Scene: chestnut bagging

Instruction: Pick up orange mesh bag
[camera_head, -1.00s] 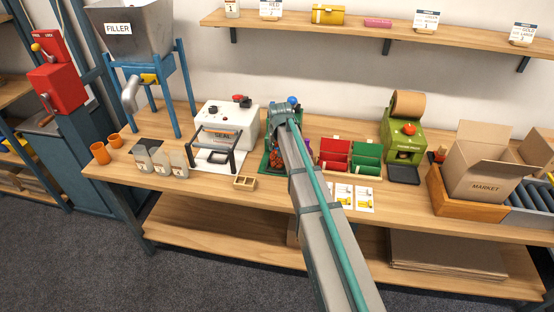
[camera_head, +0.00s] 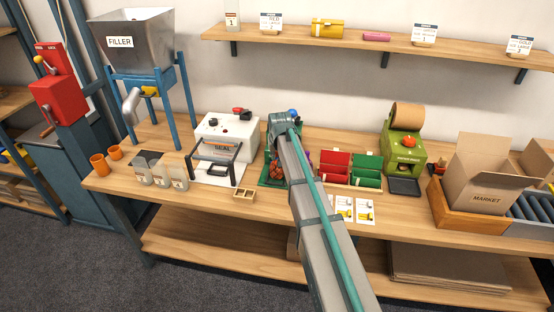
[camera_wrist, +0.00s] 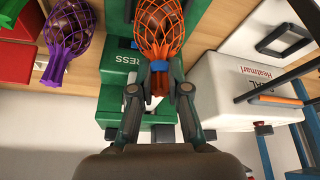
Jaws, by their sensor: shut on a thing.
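The orange mesh bag (camera_wrist: 160,25), filled with brown chestnuts, is at the top middle of the wrist view, with its gathered orange neck toward me. My gripper (camera_wrist: 160,78) has its two fingertips closed on that neck. In the head view the bag (camera_head: 274,171) shows as a small orange-brown patch beside my arm, at the green press (camera_head: 264,182). My wrist (camera_head: 281,125) and forearm hide my fingers and part of the press there. I cannot tell whether the bag still touches the press.
A purple mesh bag (camera_wrist: 68,38) lies left of the press in the wrist view. The white sealer (camera_head: 225,137) stands close on the press's other side. Red and green bins (camera_head: 335,166) are right of my arm.

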